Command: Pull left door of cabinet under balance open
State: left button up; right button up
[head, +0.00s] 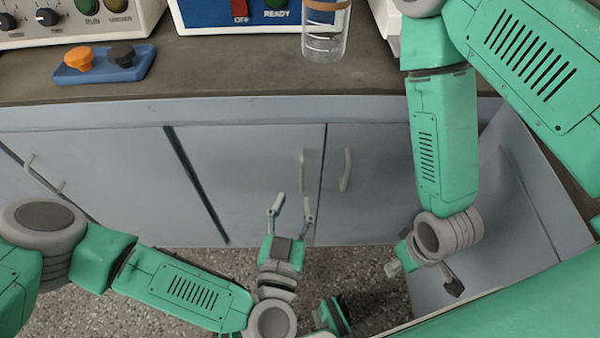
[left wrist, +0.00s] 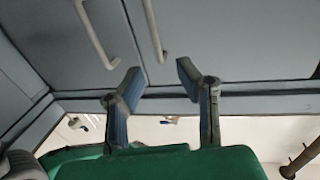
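The grey left door (head: 250,175) of the cabinet under the counter looks shut in the head view. Its vertical bar handle (head: 302,170) is near its right edge, beside the seam. The neighbouring right door (head: 375,170) has its own handle (head: 345,170). My left gripper (head: 291,204) is open and empty, its fingers pointing up toward the doors, just below the left door's handle. In the left wrist view its spread fingers (left wrist: 160,78) frame no handle. Two handles show above them there; I cannot tell which is which. My right gripper (head: 424,276) looks open and empty, partly hidden.
The counter (head: 220,75) above holds a blue tray (head: 105,65) with orange and dark knobs, a clear jar (head: 325,35) and instruments along the back. Grey panels (head: 490,230) stand at the right. Speckled floor (head: 180,270) lies below the doors.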

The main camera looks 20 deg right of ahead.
aim_at(302, 173)
pick_arm(q)
jog(key=b+x, duration=0.1)
jog(key=x, duration=0.2)
jog(key=b+x, duration=0.1)
jog(key=x, duration=0.3)
jog(key=shift+s+d+f, duration=0.15)
jog(key=shift+d+f, duration=0.05)
jog(key=shift+d, duration=0.05)
jog(key=shift+w+d+r, duration=0.1)
jog(key=shift+w+r, duration=0.05)
jog(key=shift+w, duration=0.6)
jog(key=shift+d, duration=0.1)
jog(key=shift+d, duration=0.1)
grip_shut()
